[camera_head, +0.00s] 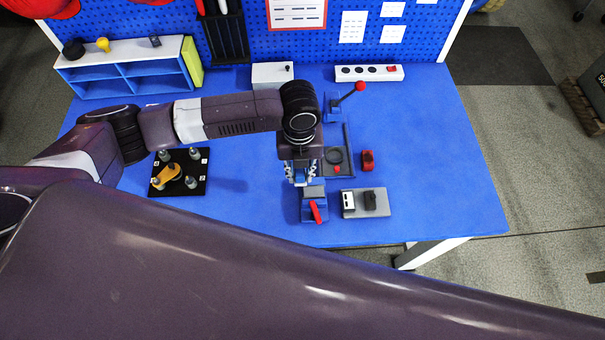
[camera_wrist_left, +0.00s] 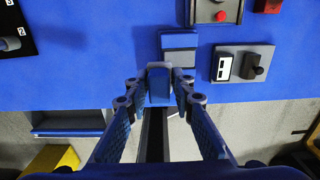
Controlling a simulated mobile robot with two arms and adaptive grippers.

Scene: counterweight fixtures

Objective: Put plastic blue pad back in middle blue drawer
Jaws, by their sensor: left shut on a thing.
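My left gripper (camera_head: 300,178) hangs over the front middle of the blue table, just behind a small blue fixture with a red lever (camera_head: 315,211). In the left wrist view the fingers of my left gripper (camera_wrist_left: 159,92) are closed on a small blue block (camera_wrist_left: 159,88) with grey edges, which looks like the blue pad. It is held near the table's front edge. A blue-edged grey drawer-like box (camera_wrist_left: 68,124) shows below that edge at the left; I cannot tell whether it is the middle blue drawer. My right gripper is not in view.
A grey switch plate (camera_head: 378,204) and a red block (camera_head: 367,160) lie to the right of the gripper. A black plate with pegs (camera_head: 185,187) is to its left. A blue shelf unit (camera_head: 93,84) stands at the back left. The table's right side is clear.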

